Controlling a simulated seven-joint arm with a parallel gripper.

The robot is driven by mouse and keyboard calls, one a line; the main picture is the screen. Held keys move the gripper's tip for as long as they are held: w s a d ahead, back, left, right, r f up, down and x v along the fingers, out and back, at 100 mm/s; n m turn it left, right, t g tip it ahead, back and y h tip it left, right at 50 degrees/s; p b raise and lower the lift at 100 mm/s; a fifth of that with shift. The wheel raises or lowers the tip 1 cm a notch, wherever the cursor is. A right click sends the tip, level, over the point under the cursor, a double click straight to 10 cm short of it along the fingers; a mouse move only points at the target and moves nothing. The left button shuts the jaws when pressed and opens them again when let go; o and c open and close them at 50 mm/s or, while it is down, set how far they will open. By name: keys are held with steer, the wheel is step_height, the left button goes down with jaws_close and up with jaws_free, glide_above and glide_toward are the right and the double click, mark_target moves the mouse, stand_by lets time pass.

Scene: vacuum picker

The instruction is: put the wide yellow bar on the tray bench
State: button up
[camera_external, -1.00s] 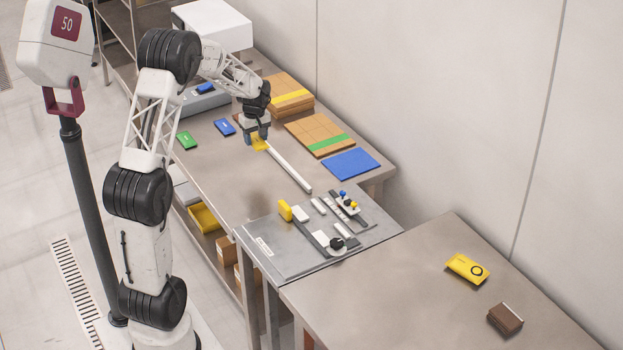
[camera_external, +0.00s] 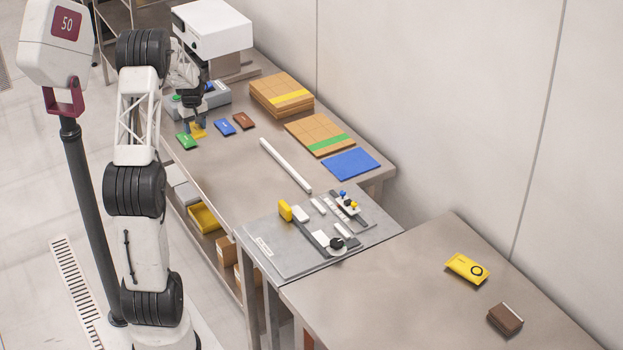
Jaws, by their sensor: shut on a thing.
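My gripper (camera_external: 193,125) is shut on a small yellow bar (camera_external: 199,131). It holds the bar low over the left bench (camera_external: 235,165), between a green bar (camera_external: 187,141) and a blue bar (camera_external: 225,127). I cannot tell whether the held bar touches the bench top, and my fingers hide part of it. Another yellow bar (camera_external: 466,268), with a dark ring mark, lies on the right bench (camera_external: 400,290). Its size against the held one is hard to judge at this distance.
A brown bar (camera_external: 243,120) lies right of the blue one. A white rod (camera_external: 285,165) lies mid-bench. A grey board with fittings (camera_external: 280,250) sits at the near end. Cardboard stacks (camera_external: 280,90) and a white machine (camera_external: 212,30) stand behind. A dark brown block (camera_external: 505,319) lies on the right bench.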

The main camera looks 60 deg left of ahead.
glide_above(198, 158)
steer(key=f, duration=0.6)
steer(key=shift+s+d+f, duration=0.1)
steer(key=shift+d+f, duration=0.1)
steer(key=shift+f, duration=0.15)
steer(key=w+a, duration=0.3)
steer(key=a, duration=0.1)
steer(key=w+a+f, duration=0.1)
steer(key=w+a, duration=0.2)
steer(key=a, duration=0.2)
steer(key=w+a, duration=0.3)
steer(key=a, duration=0.1)
steer(key=shift+a+f, duration=0.15)
steer(key=shift+f, duration=0.1)
steer(key=shift+f, duration=0.1)
steer(key=shift+f, duration=1.65)
steer(key=shift+f, duration=0.15)
